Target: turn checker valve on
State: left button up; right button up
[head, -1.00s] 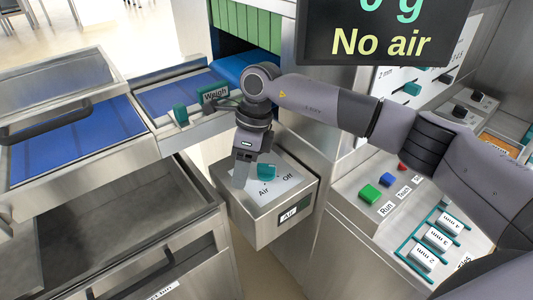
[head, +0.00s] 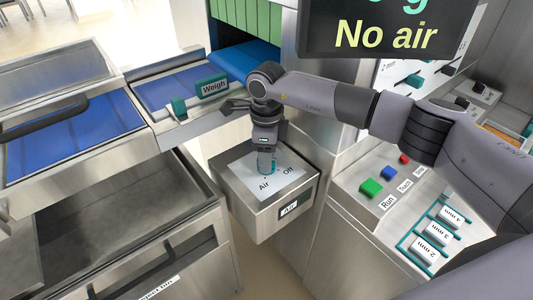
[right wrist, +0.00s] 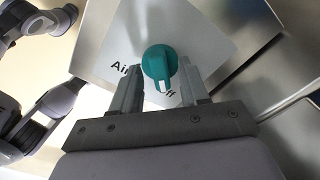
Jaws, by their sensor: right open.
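The checker valve is a teal knob (right wrist: 160,62) on the white plate (head: 250,181) of a steel box marked Air. In the right wrist view its white-marked handle end points at the Off label, which it partly covers. My right gripper (right wrist: 160,72) is open, with one finger on each side of the knob; I cannot tell if either touches it. In the head view the right gripper (head: 266,160) points down over the plate and hides most of the knob. My left gripper is not seen.
A dark screen (head: 385,28) reading "No air" hangs above my right arm.

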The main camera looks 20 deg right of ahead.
grip_shut()
jog(key=m, duration=0.4)
jog(key=shift+m, duration=0.3)
jog(key=m, duration=0.4)
jog(key=shift+r+m, duration=0.1)
jog(key=shift+m, duration=0.2)
jog(key=m, duration=0.4)
jog(key=shift+w+m+p, duration=0.1)
jog(key=shift+m+p, duration=0.2)
jog(key=shift+p, duration=0.1)
jog(key=shift+m+p, duration=0.4)
jog(key=shift+m, duration=1.7)
